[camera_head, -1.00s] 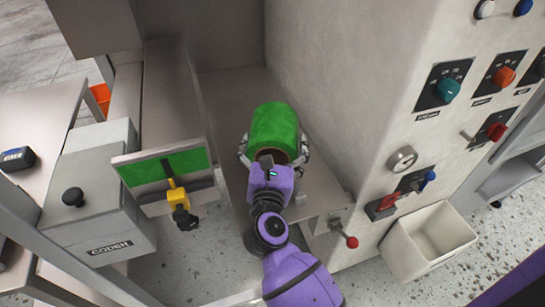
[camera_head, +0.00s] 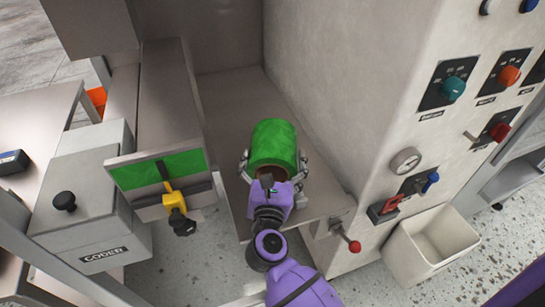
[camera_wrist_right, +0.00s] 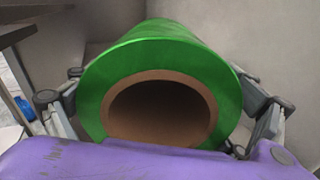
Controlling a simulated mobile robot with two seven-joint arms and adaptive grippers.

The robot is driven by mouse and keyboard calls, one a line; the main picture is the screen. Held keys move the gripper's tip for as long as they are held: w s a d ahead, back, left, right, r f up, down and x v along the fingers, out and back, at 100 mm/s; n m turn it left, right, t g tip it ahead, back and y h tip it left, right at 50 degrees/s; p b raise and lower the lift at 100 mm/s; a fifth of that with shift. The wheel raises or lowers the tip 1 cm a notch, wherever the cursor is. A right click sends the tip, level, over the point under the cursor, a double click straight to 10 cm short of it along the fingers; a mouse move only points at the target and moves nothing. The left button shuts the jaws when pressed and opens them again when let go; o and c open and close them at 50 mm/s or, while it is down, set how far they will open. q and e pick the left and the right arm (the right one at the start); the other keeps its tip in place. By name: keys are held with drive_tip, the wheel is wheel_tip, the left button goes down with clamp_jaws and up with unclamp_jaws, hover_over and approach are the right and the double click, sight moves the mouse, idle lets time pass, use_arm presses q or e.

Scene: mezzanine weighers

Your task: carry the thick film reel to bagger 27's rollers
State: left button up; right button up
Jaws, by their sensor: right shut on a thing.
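The thick film reel (camera_head: 273,144) is a fat green roll with a brown hollow core. It lies on its side over a grey shelf (camera_head: 232,100) between the coder unit and the control cabinet. My right gripper (camera_head: 274,163) is shut on the reel, with a finger on each side of it. In the right wrist view the reel (camera_wrist_right: 165,52) fills the middle and its open core faces the camera. I cannot tell whether the reel touches the shelf. Green film (camera_head: 158,170) runs over the end of the unit to the left. My left gripper is not in view.
The control cabinet (camera_head: 345,90) with knobs and a gauge stands close on the right. A red-knobbed lever (camera_head: 354,246) sticks out at the shelf's front. The grey coder box (camera_head: 85,205) and a yellow clamp (camera_head: 175,200) stand left. A bin (camera_head: 432,245) stands at lower right.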

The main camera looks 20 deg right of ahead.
drive_tip(key=shift+f, duration=0.1)
drive_tip(key=o, duration=1.7)
drive_tip(key=shift+f, duration=0.1)
drive_tip(key=shift+o, duration=0.2)
